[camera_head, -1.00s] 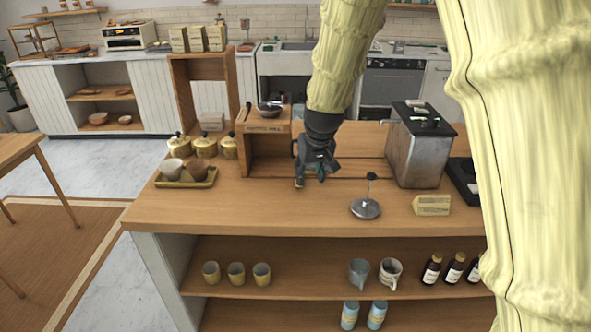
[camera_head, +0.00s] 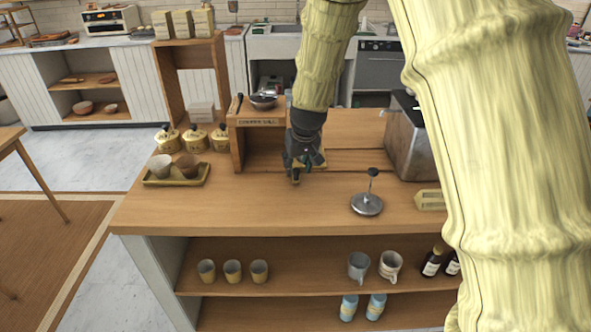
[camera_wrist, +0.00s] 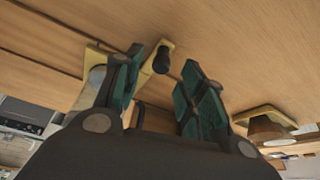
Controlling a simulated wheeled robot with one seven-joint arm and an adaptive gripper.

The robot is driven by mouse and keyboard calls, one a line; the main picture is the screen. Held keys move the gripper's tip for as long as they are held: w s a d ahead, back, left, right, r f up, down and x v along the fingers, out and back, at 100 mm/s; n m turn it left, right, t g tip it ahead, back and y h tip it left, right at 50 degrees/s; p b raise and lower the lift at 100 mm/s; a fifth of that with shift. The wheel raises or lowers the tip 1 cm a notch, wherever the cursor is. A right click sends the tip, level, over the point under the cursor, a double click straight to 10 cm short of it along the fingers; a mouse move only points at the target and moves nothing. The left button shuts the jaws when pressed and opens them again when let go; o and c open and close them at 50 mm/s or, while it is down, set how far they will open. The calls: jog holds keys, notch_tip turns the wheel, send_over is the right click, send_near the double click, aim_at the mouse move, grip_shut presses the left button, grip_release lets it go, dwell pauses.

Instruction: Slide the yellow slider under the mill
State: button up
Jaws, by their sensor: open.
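The mill is a wooden stand (camera_head: 238,151) with lettering on its top front and an open bay below. It stands on the wooden counter, left of my gripper (camera_head: 300,168). The yellow slider (camera_wrist: 150,68) shows in the wrist view as a pale yellow piece with a dark round knob. It lies on the counter, partly hidden behind my left-hand finger. My gripper is open, its green-padded fingers (camera_wrist: 162,100) apart, with the knob beyond and between the tips. I cannot tell whether a finger touches the slider. In the head view the gripper mostly hides the slider.
A yellow tray (camera_head: 203,184) with two cups and several lidded pots (camera_head: 168,140) are left of the mill. A metal tamper-like tool (camera_head: 367,205) stands to the right, before a metal box (camera_head: 408,145). The counter's front is largely clear.

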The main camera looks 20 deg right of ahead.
aim_at(296, 170)
jog(key=shift+x, duration=2.05)
grip_shut()
